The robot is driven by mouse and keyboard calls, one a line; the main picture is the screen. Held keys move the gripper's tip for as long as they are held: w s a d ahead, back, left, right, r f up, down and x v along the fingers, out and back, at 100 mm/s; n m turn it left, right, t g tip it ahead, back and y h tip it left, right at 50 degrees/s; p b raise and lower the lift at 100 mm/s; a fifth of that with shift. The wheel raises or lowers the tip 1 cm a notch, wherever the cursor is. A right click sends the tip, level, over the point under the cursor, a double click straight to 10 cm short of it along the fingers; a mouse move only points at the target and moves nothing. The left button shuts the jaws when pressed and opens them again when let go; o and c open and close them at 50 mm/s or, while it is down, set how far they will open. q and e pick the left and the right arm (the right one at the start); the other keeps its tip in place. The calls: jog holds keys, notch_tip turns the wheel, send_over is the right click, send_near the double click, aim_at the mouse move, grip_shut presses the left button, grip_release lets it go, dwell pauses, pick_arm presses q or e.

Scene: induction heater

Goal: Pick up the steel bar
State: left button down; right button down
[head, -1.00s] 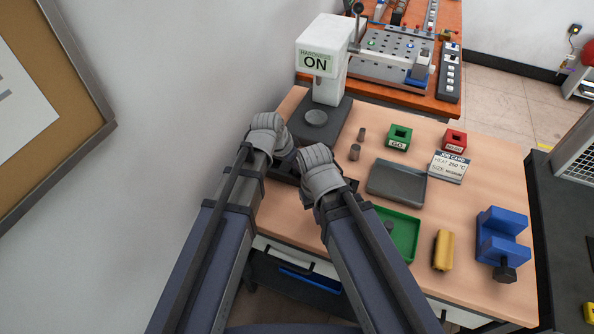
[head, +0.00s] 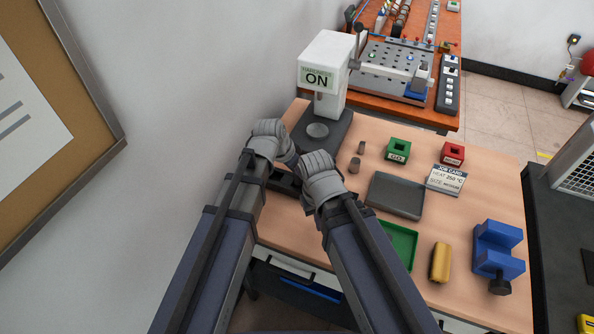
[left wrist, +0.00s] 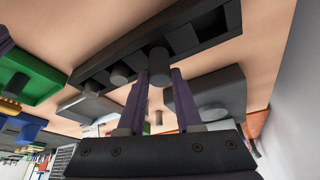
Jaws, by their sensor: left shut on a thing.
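My left gripper (left wrist: 160,74) has its two purple fingers shut on a grey steel bar (left wrist: 158,60) in the left wrist view. The bar is at a black rack (left wrist: 205,42); whether it is clear of the rack I cannot tell. Another grey bar end (left wrist: 121,75) shows at the rack. In the head view, the left gripper (head: 286,157) is over the rack (head: 286,182), and its fingers and bar are hidden. My right gripper (head: 316,165) is beside it; its fingertips are hidden.
A white machine (head: 325,70) marked ON stands behind my grippers on a dark base. A grey tray (head: 397,195), green tray (head: 401,240), yellow block (head: 440,263) and blue vise (head: 498,250) occupy the right side.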

pick_arm(q)
notch_tip(320, 180, up, 7)
jog(key=p, duration=0.5)
jog(key=shift+p, duration=0.4)
jog(key=shift+f, duration=0.15)
